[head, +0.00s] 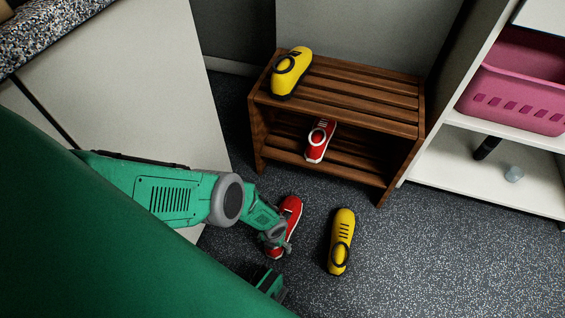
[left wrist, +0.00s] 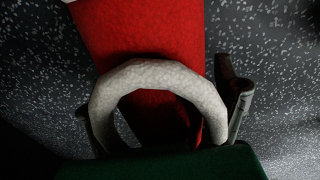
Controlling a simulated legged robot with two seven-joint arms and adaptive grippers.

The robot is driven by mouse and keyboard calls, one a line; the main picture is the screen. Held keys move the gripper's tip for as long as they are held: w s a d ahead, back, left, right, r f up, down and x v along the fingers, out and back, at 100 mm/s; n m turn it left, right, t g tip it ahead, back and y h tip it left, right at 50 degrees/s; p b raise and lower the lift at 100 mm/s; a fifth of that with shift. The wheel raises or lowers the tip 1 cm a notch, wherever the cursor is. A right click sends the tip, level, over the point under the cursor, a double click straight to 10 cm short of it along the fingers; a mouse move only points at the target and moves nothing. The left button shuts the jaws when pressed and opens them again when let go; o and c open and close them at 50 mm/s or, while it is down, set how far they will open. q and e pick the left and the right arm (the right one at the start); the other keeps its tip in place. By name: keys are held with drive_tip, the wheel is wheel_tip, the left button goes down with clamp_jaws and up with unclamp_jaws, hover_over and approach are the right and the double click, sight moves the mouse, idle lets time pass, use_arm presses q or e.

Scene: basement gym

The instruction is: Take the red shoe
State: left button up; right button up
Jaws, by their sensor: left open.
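A red shoe (head: 291,209) with a pale sole edge lies on the floor in front of the wooden rack. My left gripper (head: 277,240) is open over its near end and hides part of it. In the left wrist view the red shoe (left wrist: 140,35) with its pale rounded collar (left wrist: 150,72) fills the middle. The left gripper's fingers (left wrist: 165,112) stand apart on either side of the shoe; I cannot tell whether they touch it. Another red shoe (head: 320,141) stands on the rack's lower shelf. My right gripper is not in view.
The slatted wooden rack (head: 350,98) holds a yellow shoe (head: 291,72) on top. Another yellow shoe (head: 341,241) lies on the floor right of the gripper. A white shelf unit (head: 480,165) with a pink basket (head: 515,90) stands at right. Floor at lower right is clear.

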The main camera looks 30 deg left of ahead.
use_arm(q)
drive_tip(key=shift+d+r, duration=0.15)
drive_tip(key=shift+d, duration=0.05)
drive_tip(key=c, duration=1.5)
